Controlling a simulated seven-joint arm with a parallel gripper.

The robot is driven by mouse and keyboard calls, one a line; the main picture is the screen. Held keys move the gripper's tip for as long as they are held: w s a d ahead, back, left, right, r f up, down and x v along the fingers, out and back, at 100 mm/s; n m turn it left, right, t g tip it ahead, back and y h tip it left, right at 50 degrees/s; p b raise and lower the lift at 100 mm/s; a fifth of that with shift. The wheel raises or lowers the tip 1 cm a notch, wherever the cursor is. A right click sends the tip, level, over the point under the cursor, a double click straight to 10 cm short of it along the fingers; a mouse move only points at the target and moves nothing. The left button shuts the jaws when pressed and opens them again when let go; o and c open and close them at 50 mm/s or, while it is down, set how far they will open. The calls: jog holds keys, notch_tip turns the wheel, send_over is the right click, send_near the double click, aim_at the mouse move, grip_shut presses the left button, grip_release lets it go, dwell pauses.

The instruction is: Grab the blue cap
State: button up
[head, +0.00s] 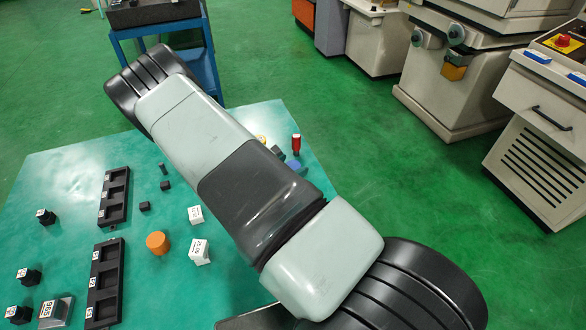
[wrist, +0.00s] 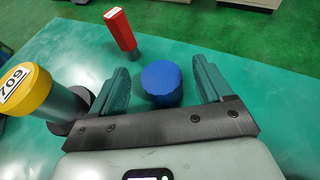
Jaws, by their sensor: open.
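The blue cap (wrist: 161,84) is a short round cylinder standing on the green table in the wrist view. My gripper (wrist: 158,80) is open, with one green finger on each side of the cap and gaps between them and it.
A red block-like piece (wrist: 122,30) stands beyond the cap, and a yellow-topped cylinder (wrist: 28,88) stands left of my gripper. Black trays (head: 104,283), white cubes (head: 199,252) and an orange cylinder (head: 157,243) are on the table. Right of the cap is clear.

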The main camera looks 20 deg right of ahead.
aim_at(297, 162)
jog(key=x, duration=0.4)
jog(key=shift+a+f, duration=0.1)
jog(key=shift+f, duration=0.1)
jog(key=shift+s, duration=0.1)
jog(key=c, duration=1)
